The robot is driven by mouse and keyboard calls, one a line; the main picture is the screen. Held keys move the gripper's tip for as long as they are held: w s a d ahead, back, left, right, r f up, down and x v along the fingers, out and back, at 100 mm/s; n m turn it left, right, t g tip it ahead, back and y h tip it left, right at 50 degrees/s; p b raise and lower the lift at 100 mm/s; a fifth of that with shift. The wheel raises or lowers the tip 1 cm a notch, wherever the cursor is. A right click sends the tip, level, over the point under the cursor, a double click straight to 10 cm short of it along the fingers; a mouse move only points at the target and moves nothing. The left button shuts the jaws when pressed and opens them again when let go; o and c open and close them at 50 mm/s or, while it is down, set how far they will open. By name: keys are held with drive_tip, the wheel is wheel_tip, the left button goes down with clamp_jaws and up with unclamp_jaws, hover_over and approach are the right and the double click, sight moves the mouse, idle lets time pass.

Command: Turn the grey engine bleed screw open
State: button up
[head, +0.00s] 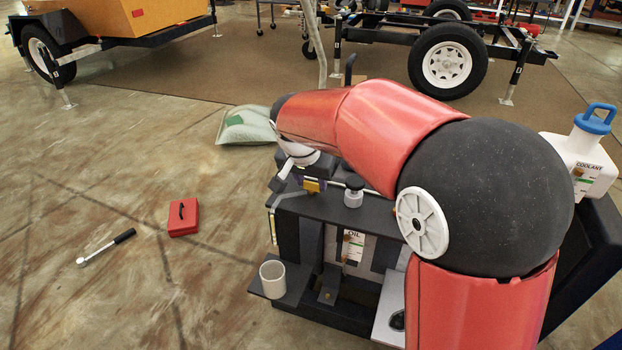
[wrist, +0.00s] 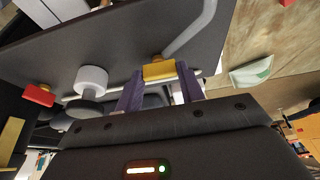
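A grey bent rod (wrist: 193,30) runs to a yellow block (wrist: 159,70) on the dark panel in the wrist view. In the head view the rod (head: 281,178) sticks out left of the yellow block (head: 312,185). I cannot tell for certain which part is the bleed screw. My gripper (wrist: 159,78) has its two purple fingers apart, one on each side of the yellow block, with small gaps showing. In the head view my gripper (head: 309,183) is partly hidden by my arm. A light grey knob with a dark disc (wrist: 91,80) stands beside it.
A red block (wrist: 39,95) sits farther left in the wrist view. In the head view, a white cup (head: 272,279) stands on a low shelf, and a coolant jug (head: 580,160) at right. A red box (head: 184,217) and a ratchet (head: 106,247) lie on open floor.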

drive_tip(key=shift+c, duration=1.2)
drive_tip(key=shift+n, duration=0.3)
drive_tip(key=n, duration=0.1)
drive_tip(key=n+y, duration=0.1)
drive_tip(key=n, duration=0.1)
drive_tip(key=shift+d+n+y, duration=0.2)
drive_tip(key=shift+n+y, duration=0.1)
drive_tip(key=n+y, duration=0.1)
drive_tip(key=n, duration=0.3)
drive_tip(key=shift+d+y+p, duration=0.1)
drive_tip(key=shift+y+p, duration=0.25)
drive_tip(key=shift+y, duration=0.05)
drive_tip(key=n+y, duration=0.1)
drive_tip(key=n, duration=0.2)
drive_tip(key=n+g, duration=0.1)
drive_tip(key=n, duration=0.1)
drive_tip(key=shift+w+d+n+g+y+b, duration=0.1)
drive_tip(key=shift+w+n+g+y+b, duration=0.05)
drive_tip(key=shift+n+g+y+b, duration=0.2)
drive_tip(key=shift+n+g+y, duration=0.35)
drive_tip(key=shift+n+g, duration=0.2)
drive_tip(key=shift+n, duration=1.4)
